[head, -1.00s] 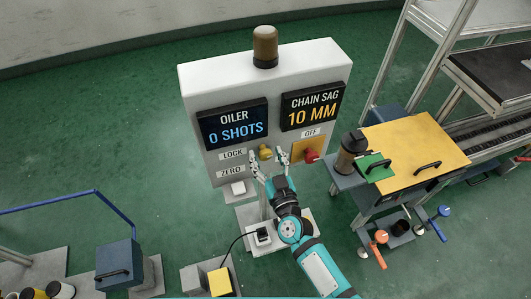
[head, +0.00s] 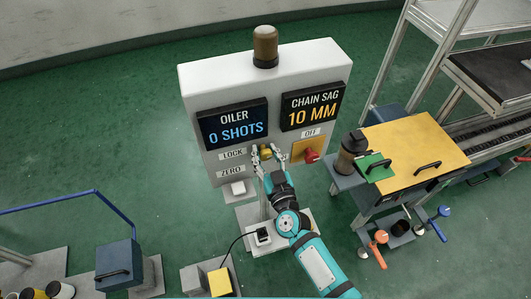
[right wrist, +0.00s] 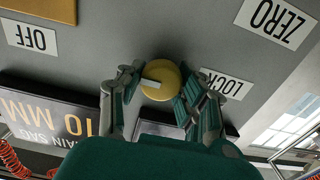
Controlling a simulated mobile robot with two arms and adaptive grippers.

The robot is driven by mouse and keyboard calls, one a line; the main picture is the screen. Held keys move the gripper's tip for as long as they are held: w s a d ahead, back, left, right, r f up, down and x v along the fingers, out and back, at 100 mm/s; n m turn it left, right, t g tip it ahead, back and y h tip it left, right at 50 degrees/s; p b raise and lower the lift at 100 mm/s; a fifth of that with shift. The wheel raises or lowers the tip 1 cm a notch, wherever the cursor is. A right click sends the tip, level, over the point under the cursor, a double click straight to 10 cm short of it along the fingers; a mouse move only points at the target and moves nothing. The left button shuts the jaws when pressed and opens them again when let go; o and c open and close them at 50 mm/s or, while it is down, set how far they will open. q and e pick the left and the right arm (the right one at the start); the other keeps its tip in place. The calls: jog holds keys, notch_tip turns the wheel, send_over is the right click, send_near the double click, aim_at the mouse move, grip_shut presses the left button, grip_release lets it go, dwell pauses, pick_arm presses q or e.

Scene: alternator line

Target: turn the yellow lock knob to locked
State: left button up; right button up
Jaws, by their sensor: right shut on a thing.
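The yellow lock knob (head: 265,153) is on the front of the grey cabinet, just right of the LOCK label (head: 232,154). In the right wrist view the knob (right wrist: 160,82) is round with a pale pointer mark on it. My right gripper (head: 266,156) is at the knob, with one finger on each side of it. In the right wrist view its fingers (right wrist: 155,88) are closed around the knob. The LOCK label (right wrist: 228,86) shows there beside the right-hand finger. My left gripper is not in view.
The cabinet (head: 270,75) shows OILER 0 SHOTS (head: 233,125) and CHAIN SAG 10 MM (head: 311,107). A red knob (head: 311,156) on a yellow plate under the OFF label sits to the right. A ZERO label (head: 230,171) is below LOCK. A yellow-topped cart (head: 430,140) stands right.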

jog(key=m, duration=0.4)
jog(key=shift+d, duration=0.1)
jog(key=m, duration=0.5)
jog(key=shift+f+b, duration=0.1)
jog(key=shift+b, duration=0.25)
jog(key=m+b, duration=0.1)
jog(key=m, duration=0.3)
jog(key=shift+d+f+m, duration=0.1)
jog(key=shift+m, duration=0.2)
jog(key=shift+m+b, duration=0.4)
jog(key=shift+m, duration=1.8)
jog(key=o, duration=1.2)
jog(key=shift+c, duration=0.2)
